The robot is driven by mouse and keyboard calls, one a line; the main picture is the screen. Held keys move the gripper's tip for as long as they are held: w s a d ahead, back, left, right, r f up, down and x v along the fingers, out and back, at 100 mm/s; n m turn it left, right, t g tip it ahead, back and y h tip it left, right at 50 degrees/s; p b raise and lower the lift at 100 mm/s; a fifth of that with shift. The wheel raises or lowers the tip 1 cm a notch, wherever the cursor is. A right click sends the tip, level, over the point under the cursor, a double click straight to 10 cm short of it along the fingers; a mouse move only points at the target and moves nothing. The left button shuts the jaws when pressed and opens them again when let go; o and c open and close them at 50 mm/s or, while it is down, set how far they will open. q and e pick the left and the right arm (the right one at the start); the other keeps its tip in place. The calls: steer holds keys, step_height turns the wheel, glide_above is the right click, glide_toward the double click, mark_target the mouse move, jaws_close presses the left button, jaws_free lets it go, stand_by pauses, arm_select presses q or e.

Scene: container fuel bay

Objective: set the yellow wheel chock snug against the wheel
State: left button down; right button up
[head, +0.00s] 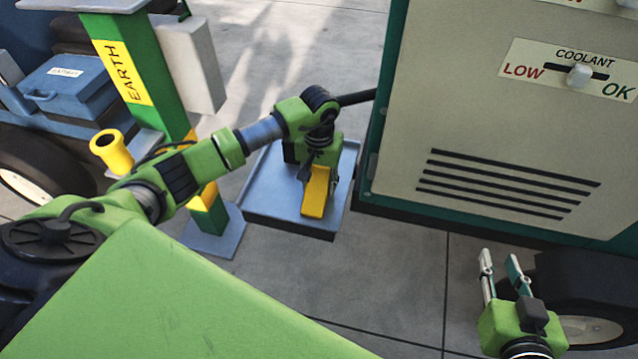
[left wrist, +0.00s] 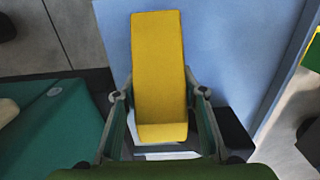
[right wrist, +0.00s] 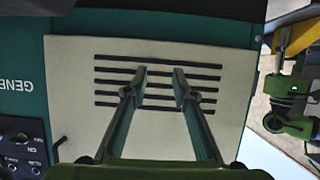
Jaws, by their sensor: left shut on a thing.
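The yellow wheel chock (head: 315,193) is between the fingers of my left gripper (head: 318,172), over the blue-grey tray (head: 270,207). In the left wrist view the chock (left wrist: 158,60) lies lengthwise between both fingers (left wrist: 160,96), with the tray floor behind it. I cannot tell whether it touches the tray. A dark wheel (head: 590,285) with a pale hub is under the generator at the lower right, partly hidden by my right gripper. My right gripper (head: 500,262) is open and empty beside that wheel; its spread fingers (right wrist: 160,82) show before the vent slots.
The generator cabinet (head: 500,130) stands right of the tray. A green earth post (head: 135,75) and a yellow cup-shaped fitting (head: 110,152) are at the left. Another wheel (head: 40,175) is at far left. Concrete floor (head: 400,275) is clear between tray and right wheel.

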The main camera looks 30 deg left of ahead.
arm_select(q)
steer(key=c, duration=1.3)
jaws_free()
